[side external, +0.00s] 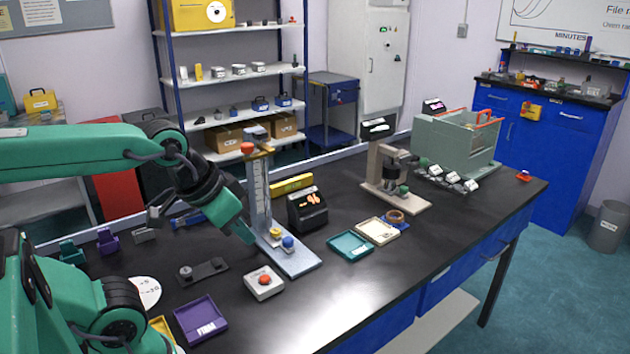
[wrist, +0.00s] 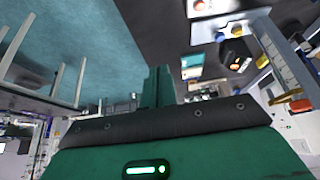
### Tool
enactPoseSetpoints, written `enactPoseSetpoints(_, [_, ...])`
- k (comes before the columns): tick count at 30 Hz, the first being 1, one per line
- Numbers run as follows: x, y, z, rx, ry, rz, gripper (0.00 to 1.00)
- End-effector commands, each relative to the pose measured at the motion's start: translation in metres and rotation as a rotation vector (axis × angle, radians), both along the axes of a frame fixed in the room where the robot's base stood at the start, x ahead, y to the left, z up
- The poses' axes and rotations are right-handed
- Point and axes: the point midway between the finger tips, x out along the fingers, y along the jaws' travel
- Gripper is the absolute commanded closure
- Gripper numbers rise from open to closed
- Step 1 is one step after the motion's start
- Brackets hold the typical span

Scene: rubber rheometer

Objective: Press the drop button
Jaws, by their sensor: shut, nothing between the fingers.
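A white box (side external: 264,290) with a red button (side external: 264,280) stands on the bench's front part. The red button also shows at the top of the wrist view (wrist: 199,5). Behind it is a tester with a scaled upright column (side external: 259,190) and a pale base (side external: 296,264). The base carries a blue knob (side external: 288,242) and a yellow knob (side external: 275,232); both show in the wrist view, blue (wrist: 220,37) and yellow (wrist: 237,31). No drop label is readable. My gripper (side external: 247,236) is shut and empty, just left of the column in the side view, above the bench.
A black display box (side external: 308,212) with orange digits stands right of the column. A teal tray (side external: 350,246) and a cream tray (side external: 378,231) lie further right. A dark grey fixture (side external: 203,272) and a purple tray (side external: 201,320) lie left. The bench's front right is clear.

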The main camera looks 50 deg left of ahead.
Motion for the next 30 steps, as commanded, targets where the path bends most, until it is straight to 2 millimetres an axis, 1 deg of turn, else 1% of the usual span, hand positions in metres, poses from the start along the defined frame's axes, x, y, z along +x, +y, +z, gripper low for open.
enactPoseSetpoints(8, [0.007, 0.006, -0.001, 0.01, 0.034, 0.005, 1.0])
enactPoseSetpoints(14, [0.019, 0.016, -0.005, 0.023, 0.093, 0.009, 1.0])
enactPoseSetpoints(22, [0.04, 0.035, -0.013, 0.038, 0.19, 0.012, 1.0])
enactPoseSetpoints(30, [0.059, 0.057, -0.026, 0.039, 0.288, 0.013, 1.0])
